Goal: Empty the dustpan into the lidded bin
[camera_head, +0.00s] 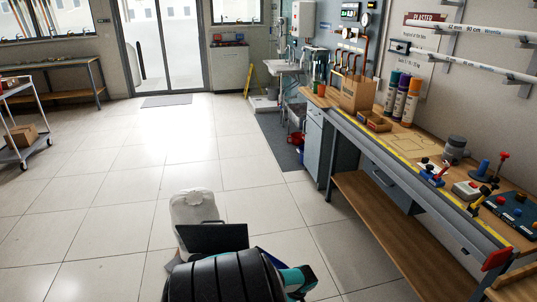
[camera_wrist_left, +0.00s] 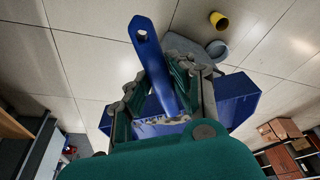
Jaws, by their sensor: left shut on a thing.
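In the left wrist view my left gripper (camera_wrist_left: 167,92) is shut on the handle of a blue dustpan (camera_wrist_left: 146,45). The handle, with a hole in its end, sticks out between the green and grey fingers. Blue parts of the pan (camera_wrist_left: 238,100) show to either side behind the fingers. In the head view a dark flat panel (camera_head: 212,238) shows just beyond my arm, in front of a whitish rounded container (camera_head: 194,207) on the floor. I cannot tell whether either is part of the lidded bin. My right gripper is not in view.
A workbench (camera_head: 345,205) with tools and bottles runs along the right wall. The tiled floor to the left and ahead is clear. A trolley (camera_head: 22,150) stands far left. In the wrist view a yellow cup (camera_wrist_left: 218,21) lies near a grey object (camera_wrist_left: 182,45).

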